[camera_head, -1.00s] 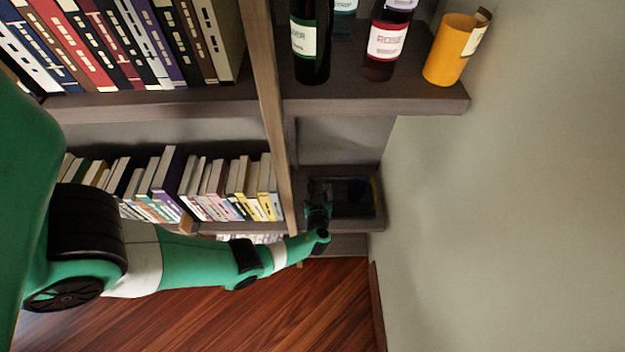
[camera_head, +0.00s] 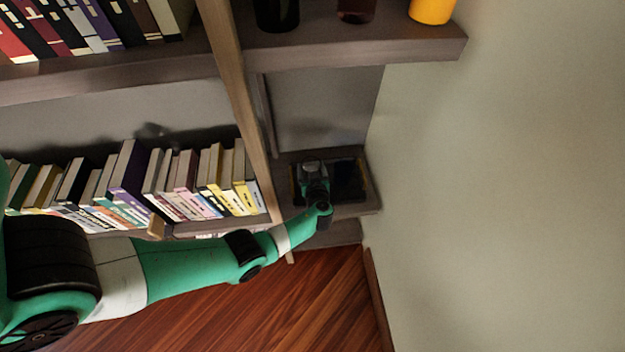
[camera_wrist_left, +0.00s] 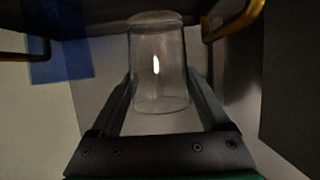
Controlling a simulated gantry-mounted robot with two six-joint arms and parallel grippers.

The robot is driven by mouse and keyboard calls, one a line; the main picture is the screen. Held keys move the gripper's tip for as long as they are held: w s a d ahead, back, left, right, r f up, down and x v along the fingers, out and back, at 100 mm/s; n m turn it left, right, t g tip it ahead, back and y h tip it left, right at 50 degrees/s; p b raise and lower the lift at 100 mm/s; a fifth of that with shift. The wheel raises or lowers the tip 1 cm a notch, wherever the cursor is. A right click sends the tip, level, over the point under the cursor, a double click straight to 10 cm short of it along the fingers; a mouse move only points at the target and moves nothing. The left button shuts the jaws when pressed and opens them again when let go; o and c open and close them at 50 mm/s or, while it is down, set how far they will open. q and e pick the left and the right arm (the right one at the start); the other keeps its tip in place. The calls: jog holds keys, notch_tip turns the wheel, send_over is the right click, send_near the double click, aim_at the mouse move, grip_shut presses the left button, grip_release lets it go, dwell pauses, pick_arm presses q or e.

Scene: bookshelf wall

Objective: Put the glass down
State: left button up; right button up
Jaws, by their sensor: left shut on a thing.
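A clear, empty-looking glass (camera_wrist_left: 158,50) stands between the two fingers of my left gripper (camera_wrist_left: 160,88) in the left wrist view. The fingers are shut on its sides. In the head view my left gripper (camera_head: 315,178) is small and dark, over the left part of a dark tray (camera_head: 362,182) on the low right shelf. The glass is hard to make out there. I cannot tell whether its base touches anything. My right gripper is in neither view.
Books (camera_head: 205,185) fill the shelf left of a wooden upright (camera_head: 238,95). An upper shelf (camera_head: 370,50) with dark bottles and a yellow container (camera_head: 432,10) overhangs the low shelf. A grey wall (camera_head: 500,180) closes the right side. Brass handle-like bars (camera_wrist_left: 238,22) flank the glass in the wrist view.

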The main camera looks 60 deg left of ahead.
pick_arm(q)
notch_tip(320, 180, down, 4)
jog(key=b, duration=0.3)
jog(key=shift+w+r, duration=0.1)
jog(key=shift+r, duration=0.2)
jog(key=o, duration=1.4)
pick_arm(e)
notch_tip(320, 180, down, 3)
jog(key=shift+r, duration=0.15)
